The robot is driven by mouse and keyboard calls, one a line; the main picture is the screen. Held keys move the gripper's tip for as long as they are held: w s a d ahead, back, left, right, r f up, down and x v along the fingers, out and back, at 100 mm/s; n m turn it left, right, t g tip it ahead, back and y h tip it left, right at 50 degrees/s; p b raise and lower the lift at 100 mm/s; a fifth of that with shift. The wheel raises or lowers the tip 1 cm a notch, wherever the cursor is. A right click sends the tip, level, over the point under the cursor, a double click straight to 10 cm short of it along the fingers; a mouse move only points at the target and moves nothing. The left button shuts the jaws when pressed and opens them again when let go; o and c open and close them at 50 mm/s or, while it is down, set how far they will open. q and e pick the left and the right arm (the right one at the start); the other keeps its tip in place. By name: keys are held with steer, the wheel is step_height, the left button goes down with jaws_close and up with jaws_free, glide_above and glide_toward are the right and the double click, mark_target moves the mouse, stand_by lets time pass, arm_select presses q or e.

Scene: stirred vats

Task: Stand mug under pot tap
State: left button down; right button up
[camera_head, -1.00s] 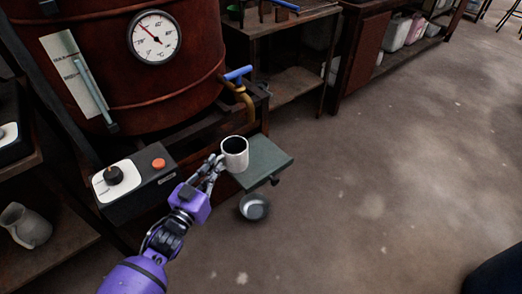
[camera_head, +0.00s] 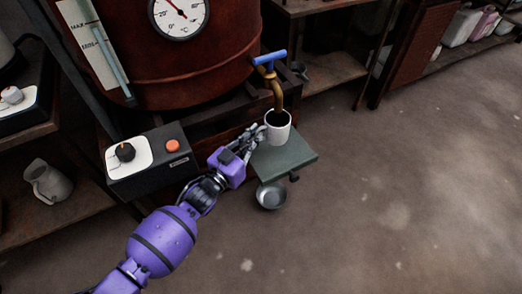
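The white mug (camera_head: 278,131) is upright at the back part of the small green shelf (camera_head: 290,161), its dark opening facing up. I cannot tell whether its base touches the shelf. The pot tap (camera_head: 277,92) has a curved brass spout and a blue lever (camera_head: 269,58). Its spout end appears just over the mug's opening. My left gripper (camera_head: 261,133) reaches in from the left, its fingers at the mug's left side and seemingly closed on it; the grasped part is hidden. My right gripper is not in view.
The rust-red vat (camera_head: 205,75) with a dial (camera_head: 180,14) stands behind. A control box (camera_head: 150,160) with a black knob and orange button is left of the gripper. A metal bowl (camera_head: 271,196) is below the shelf. A jug (camera_head: 47,183) stands at left. Open floor lies right.

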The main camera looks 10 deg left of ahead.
arm_select(q)
step_height(320, 180, down, 3)
steer(key=shift+w+a+f+b, duration=0.1)
steer(key=shift+f+b, duration=0.05)
steer(key=shift+b, duration=0.3)
step_height(320, 180, down, 4)
steer(key=shift+r+b, duration=0.15)
steer(key=shift+b, duration=0.75)
steer(key=shift+r, duration=0.15)
steer(key=c, duration=1.9)
jaws_free()
steer(key=shift+f, duration=0.2)
steer(key=shift+c, duration=0.2)
steer(key=shift+r, duration=0.1)
